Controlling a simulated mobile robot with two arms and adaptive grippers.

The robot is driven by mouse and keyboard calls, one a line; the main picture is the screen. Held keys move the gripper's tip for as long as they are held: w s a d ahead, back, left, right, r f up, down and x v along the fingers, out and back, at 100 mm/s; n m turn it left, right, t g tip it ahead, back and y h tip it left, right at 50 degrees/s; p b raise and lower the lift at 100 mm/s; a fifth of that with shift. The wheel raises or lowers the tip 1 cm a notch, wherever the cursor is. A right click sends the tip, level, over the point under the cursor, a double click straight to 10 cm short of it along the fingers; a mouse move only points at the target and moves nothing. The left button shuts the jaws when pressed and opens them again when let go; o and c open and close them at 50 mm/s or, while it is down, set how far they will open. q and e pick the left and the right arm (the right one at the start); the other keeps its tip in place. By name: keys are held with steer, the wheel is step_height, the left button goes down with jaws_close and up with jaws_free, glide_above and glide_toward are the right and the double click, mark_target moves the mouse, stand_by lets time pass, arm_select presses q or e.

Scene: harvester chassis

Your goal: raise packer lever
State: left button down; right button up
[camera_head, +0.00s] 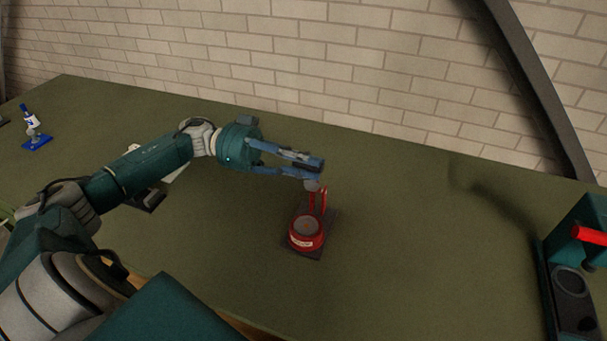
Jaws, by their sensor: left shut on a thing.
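A small red device with a round cup (306,234) stands on a dark square base on the green table. A red lever (323,200) rises from the back of it, near upright, with a grey end at its top. My left gripper (314,170) reaches in from the left above the device. Its blue fingers are shut on the lever's top end, and they partly hide it. My right gripper is not in view.
A dark teal machine (553,285) with a red handle (589,235) stands at the right edge. A blue-based item with a bottle shape (34,125) stands far left. A dark object lies partly behind my left arm. The table (410,240) between device and machine is clear.

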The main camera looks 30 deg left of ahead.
arm_select(q)
steer(key=w, duration=0.1)
steer(key=r+n, duration=0.1)
steer(key=w, duration=0.1)
steer(key=shift+w+a+r+n+p, duration=0.3)
steer(key=shift+w+n, duration=0.05)
steer(key=shift+n, duration=0.05)
steer(key=shift+w+a+r+n, duration=0.1)
steer(key=shift+w+a+n, duration=0.1)
steer(key=shift+w+n, duration=0.5)
steer(key=c, duration=1.7)
jaws_free()
steer(key=shift+o, duration=0.3)
steer(key=shift+a, duration=0.1)
steer(key=v, duration=1.2)
